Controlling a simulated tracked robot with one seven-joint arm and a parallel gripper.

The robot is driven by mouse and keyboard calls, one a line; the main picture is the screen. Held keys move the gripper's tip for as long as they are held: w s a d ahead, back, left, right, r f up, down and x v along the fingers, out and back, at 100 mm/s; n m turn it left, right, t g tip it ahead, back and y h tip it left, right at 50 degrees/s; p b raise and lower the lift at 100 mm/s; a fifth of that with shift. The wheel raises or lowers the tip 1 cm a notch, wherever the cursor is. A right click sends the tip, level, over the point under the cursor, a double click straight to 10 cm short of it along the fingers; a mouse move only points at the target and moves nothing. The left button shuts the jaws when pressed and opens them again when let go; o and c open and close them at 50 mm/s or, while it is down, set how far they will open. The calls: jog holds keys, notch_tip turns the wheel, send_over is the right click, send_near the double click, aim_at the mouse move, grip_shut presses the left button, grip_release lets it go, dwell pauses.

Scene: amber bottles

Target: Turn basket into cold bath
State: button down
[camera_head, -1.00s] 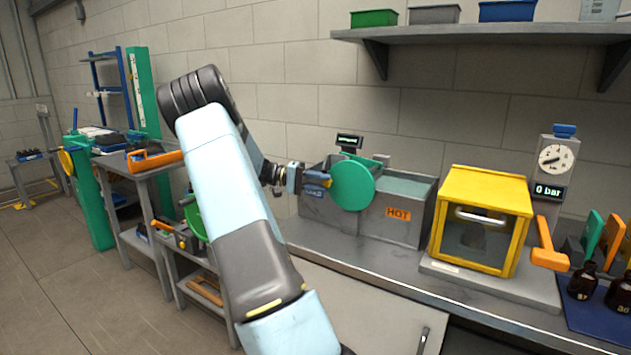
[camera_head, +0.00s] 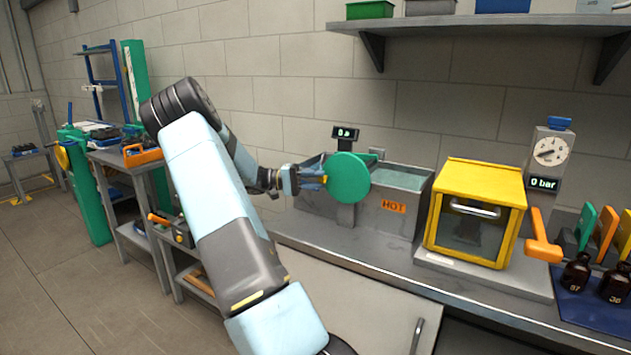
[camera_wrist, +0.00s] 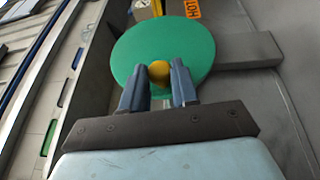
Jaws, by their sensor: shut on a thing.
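A round green disc (camera_head: 349,178) stands upright at the front of a grey twin tank. It also shows in the wrist view (camera_wrist: 165,45), with a yellow knob (camera_wrist: 158,70) on its face. My gripper (camera_head: 322,179) is shut on the knob, its two blue fingers (camera_wrist: 158,80) on either side of it. The right bath (camera_head: 397,178) holds water and has an orange HOT label (camera_head: 394,206). The left bath (camera_head: 309,196) is partly hidden behind my gripper and the disc. I cannot make out a basket.
A small display (camera_head: 345,133) stands behind the tank. A yellow box with a window (camera_head: 474,213), a pressure gauge (camera_head: 549,153) and brown bottles (camera_head: 577,272) are to the right on the bench. A shelf (camera_head: 480,22) hangs above.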

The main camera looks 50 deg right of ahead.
jog(key=shift+w, duration=0.2)
jog(key=c, duration=1)
grip_release()
jog(key=shift+w+f, duration=0.1)
jog(key=shift+c, duration=0.2)
jog(key=shift+o, duration=0.9)
jog(key=v, duration=1.3)
jog(key=shift+w+a, duration=0.25)
jog(key=shift+a, duration=0.05)
